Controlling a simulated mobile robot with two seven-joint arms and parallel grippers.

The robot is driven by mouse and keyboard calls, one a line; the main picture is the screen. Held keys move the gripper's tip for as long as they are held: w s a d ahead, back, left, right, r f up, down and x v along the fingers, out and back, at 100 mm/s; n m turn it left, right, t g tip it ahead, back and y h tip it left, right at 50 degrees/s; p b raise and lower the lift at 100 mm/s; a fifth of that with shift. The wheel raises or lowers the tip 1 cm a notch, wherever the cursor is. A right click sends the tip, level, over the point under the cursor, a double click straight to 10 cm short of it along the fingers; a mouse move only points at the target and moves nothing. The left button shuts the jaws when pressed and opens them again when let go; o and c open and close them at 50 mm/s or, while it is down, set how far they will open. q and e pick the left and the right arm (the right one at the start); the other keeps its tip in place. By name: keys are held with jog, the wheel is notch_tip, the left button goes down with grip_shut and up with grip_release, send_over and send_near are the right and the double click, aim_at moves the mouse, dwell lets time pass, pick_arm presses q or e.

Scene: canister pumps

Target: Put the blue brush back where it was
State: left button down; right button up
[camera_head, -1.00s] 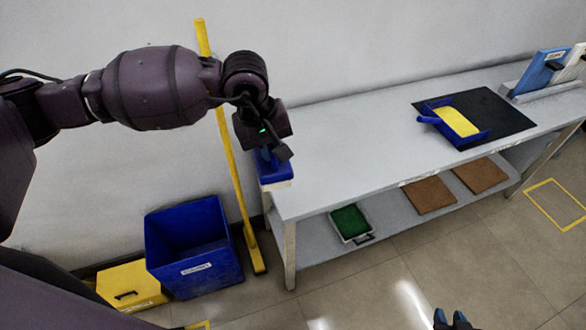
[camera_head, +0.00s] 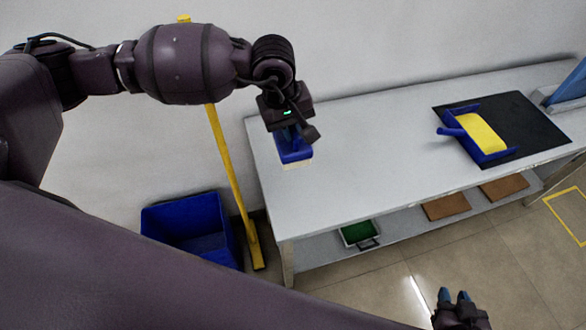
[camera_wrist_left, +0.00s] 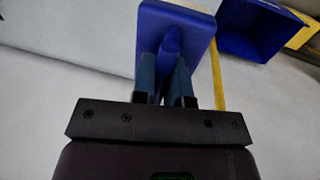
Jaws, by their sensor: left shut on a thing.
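The blue brush (camera_head: 293,147) is in my left gripper (camera_head: 287,130), over the left end of the grey bench. In the left wrist view the gripper (camera_wrist_left: 168,85) is shut on the handle of the brush (camera_wrist_left: 180,30). A pale strip shows under the blue block in the head view; I cannot tell whether it touches the bench top. My right gripper (camera_head: 457,300) is low at the bottom right, away from the bench, with two fingertips that look close together. A blue dustpan (camera_head: 487,150) with a yellow inside lies on a black mat (camera_head: 535,118).
The bench top (camera_head: 370,140) is clear between brush and mat. A blue rack item (camera_head: 572,85) stands at the far right. A blue bin (camera_head: 190,225) and a yellow pole (camera_head: 232,180) stand left of the bench. A green tray (camera_head: 360,231) and brown boards (camera_head: 446,206) are on the lower shelf.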

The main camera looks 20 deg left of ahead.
aim_at(282, 141)
pick_arm(q)
notch_tip(282, 141, down, 15)
jog(key=c, duration=1.1)
grip_release()
jog(key=shift+c, duration=0.2)
jog(key=shift+s+a+r, duration=0.2)
jog(key=shift+a+r, duration=0.1)
jog(key=shift+r, duration=1.7)
jog(key=shift+s+a+r, duration=0.25)
jog(key=shift+a+r, duration=0.1)
jog(key=shift+r, duration=1.65)
jog(key=shift+s+a+r, duration=0.2)
jog(key=shift+a+r, duration=0.1)
jog(key=shift+r, duration=1.7)
